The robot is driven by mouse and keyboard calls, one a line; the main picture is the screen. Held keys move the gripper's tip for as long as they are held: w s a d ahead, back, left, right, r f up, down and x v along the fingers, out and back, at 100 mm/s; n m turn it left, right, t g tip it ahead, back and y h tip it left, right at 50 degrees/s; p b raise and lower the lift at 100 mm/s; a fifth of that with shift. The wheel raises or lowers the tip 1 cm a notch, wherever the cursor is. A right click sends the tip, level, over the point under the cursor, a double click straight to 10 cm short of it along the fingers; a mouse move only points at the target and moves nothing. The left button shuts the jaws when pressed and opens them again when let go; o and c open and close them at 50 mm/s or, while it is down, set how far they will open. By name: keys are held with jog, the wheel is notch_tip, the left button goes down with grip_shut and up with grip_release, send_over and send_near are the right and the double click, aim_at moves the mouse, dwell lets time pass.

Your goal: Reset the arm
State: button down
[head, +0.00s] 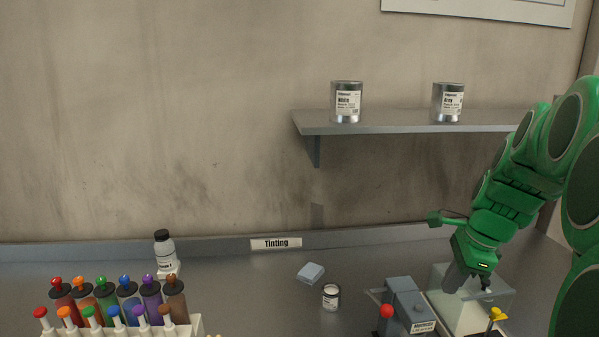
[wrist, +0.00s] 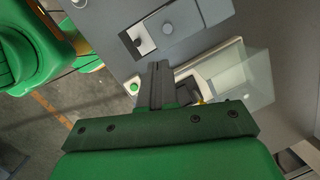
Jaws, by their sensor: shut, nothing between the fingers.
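My green arm comes in from the right side of the head view and bends down to my gripper (head: 452,286). The gripper hangs over the right part of the bench, at the clear-walled device beside the grey machine with the red knob. In the wrist view my gripper (wrist: 157,68) shows its dark fingers together, with nothing held between them. The fingers point toward the grey machine housing. Whether the fingertips touch anything cannot be told.
The grey machine (head: 405,305) and clear-walled device (head: 490,303) stand close to the gripper. A small tin (head: 330,297), a blue-grey block (head: 311,273), a white bottle (head: 164,252) and a syringe rack (head: 197,326) are on the bench. A shelf (head: 400,126) holds two cans.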

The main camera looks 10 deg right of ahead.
jog(key=s+a+f+n+g, duration=0.1)
jog(key=s+a+n, duration=0.45)
jog(key=a, duration=0.25)
jog(key=s+a+f+n+g, duration=0.1)
jog(key=s+a+f+n, duration=0.1)
jog(key=s+a+n, duration=0.5)
jog(key=s+a+f+n+g+h, duration=0.25)
jog(key=s+a+n, duration=0.35)
jog(key=s+n, duration=0.35)
jog(key=w+d+m+t+y, duration=0.1)
jog(key=w+d+m+t, duration=0.55)
jog(key=w+d, duration=0.9)
jog(key=w+d+r+m+t+h, duration=0.15)
jog(key=d+m, duration=0.25)
jog(key=d, duration=0.8)
jog(key=w+d+r+m+t+h, duration=0.15)
jog(key=d+m, duration=0.25)
jog(key=d, duration=0.7)
send_near(490, 291)
jog(key=f, duration=0.2)
jog(key=w+d+f, duration=0.1)
jog(key=shift+f+n, duration=0.3)
jog(key=shift+n, duration=0.05)
jog(key=shift+w+a+h, duration=0.15)
jog(key=shift+w+h, duration=0.1)
jog(key=shift+w, duration=0.65)
